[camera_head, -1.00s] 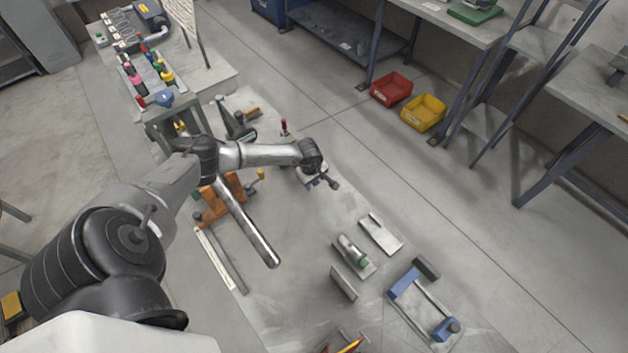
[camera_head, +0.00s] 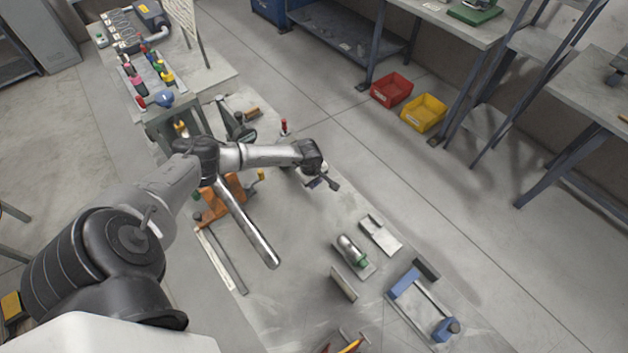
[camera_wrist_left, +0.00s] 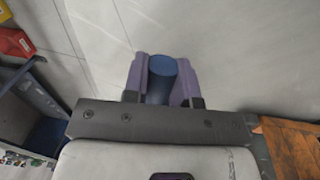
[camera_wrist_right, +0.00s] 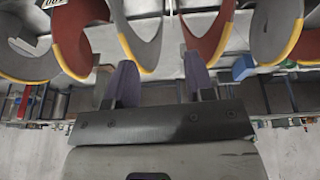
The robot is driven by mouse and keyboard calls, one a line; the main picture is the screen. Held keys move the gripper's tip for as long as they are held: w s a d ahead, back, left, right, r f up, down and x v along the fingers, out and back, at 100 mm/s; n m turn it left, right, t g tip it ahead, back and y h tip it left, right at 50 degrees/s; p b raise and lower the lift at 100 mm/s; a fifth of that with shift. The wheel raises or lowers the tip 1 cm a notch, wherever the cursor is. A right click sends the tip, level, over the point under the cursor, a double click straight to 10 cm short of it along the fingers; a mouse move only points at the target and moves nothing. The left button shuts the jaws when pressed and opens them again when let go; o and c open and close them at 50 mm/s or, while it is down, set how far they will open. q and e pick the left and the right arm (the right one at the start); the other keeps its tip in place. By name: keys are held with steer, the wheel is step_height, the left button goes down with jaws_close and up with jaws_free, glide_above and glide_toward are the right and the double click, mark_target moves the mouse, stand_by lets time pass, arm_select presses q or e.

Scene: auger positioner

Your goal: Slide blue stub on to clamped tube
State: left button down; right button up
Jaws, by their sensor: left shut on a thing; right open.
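A long bright metal tube (camera_head: 246,228) slants across the bench in the head view. Its upper end is at an orange clamp (camera_head: 222,193), and its lower end is free. My left gripper (camera_head: 330,184) is to the right of the clamp, apart from the tube. In the left wrist view it is shut on the blue stub (camera_wrist_left: 162,82), a round dark-blue piece between the purple fingers. The stub cannot be made out clearly in the head view. My right gripper (camera_wrist_right: 161,85) shows only in its wrist view, open and empty.
A metal cylinder with a green end (camera_head: 352,250), a flat plate (camera_head: 380,234) and a blue-ended fixture (camera_head: 405,285) lie at the lower right. Colored pieces stand in a rack at the upper left. In the right wrist view, curved grey and red yellow-edged bands (camera_wrist_right: 208,45) lie beyond the fingers.

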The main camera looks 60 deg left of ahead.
arm_select(q)
steer(key=shift+w+r, duration=0.15)
steer(key=shift+r, duration=0.15)
stand_by(0.7)
steer(key=shift+r, duration=0.1)
stand_by(0.6)
steer(key=shift+a+b, duration=0.1)
steer(key=shift+b, duration=0.25)
steer(key=c, duration=1.4)
jaws_free()
steer(key=o, duration=0.3)
steer(key=shift+w+a, duration=0.25)
steer(key=shift+o, duration=0.9)
steer(key=shift+s, duration=0.1)
steer(key=shift+o, duration=0.4)
steer(key=shift+s+d+f, duration=0.15)
steer(key=shift+d+f, duration=0.05)
step_height(320, 180, up, 14)
steer(key=s, duration=0.1)
steer(key=shift+s, duration=0.35)
